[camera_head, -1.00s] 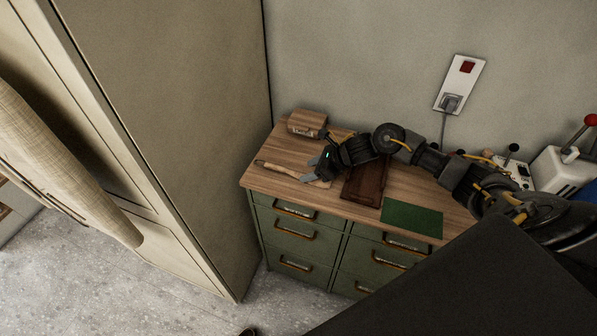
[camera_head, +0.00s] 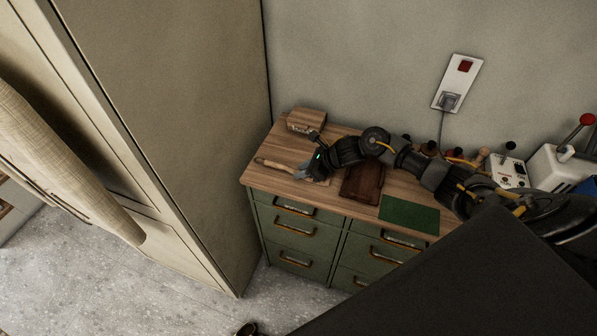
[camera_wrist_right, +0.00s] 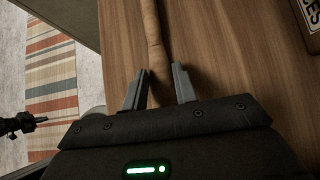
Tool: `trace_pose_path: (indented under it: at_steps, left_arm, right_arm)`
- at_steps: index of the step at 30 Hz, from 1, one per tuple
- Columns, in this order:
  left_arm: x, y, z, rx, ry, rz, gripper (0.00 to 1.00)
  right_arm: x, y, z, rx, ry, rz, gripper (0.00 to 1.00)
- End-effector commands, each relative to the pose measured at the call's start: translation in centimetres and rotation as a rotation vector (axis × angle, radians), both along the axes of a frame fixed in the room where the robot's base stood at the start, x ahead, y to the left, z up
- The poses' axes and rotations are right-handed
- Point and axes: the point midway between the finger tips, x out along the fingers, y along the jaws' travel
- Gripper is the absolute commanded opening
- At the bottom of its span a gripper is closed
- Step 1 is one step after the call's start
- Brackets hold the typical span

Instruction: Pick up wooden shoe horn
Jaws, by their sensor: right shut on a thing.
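The wooden shoe horn (camera_head: 274,164) is a long, slim, light-brown piece lying along the left end of the wood-topped bench. In the right wrist view the shoe horn (camera_wrist_right: 152,38) runs up from between the fingers. My right gripper (camera_head: 300,172) is low over the bench top, with its grey fingers on either side of the shoe horn. In the right wrist view my right gripper (camera_wrist_right: 159,88) is shut on it. The part of the shoe horn behind the gripper body is hidden.
On the bench top (camera_head: 330,131) are a wooden block (camera_head: 305,120) with a label, a dark brown tray (camera_head: 362,184) and a green mat (camera_head: 409,214). A control box (camera_head: 506,171) stands at the right. A tall cabinet (camera_head: 185,120) rises close on the left.

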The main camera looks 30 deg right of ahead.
Motion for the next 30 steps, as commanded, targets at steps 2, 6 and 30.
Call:
trace_pose_path:
  at_steps: [2,6,30]
  left_arm:
    - [0.0,0.0,0.0,0.000,0.000,0.000,0.00]
    - [0.0,0.0,-0.2,0.000,-0.001,0.000,0.00]
    - [-0.2,0.0,-6.0,-0.001,0.001,0.000,0.00]
  right_arm:
    - [0.0,0.0,0.0,0.001,-0.001,0.000,0.06]
    - [0.0,0.0,0.2,0.000,-0.002,0.000,0.06]
    - [-8.9,-1.6,10.4,-0.006,-0.003,0.002,0.06]
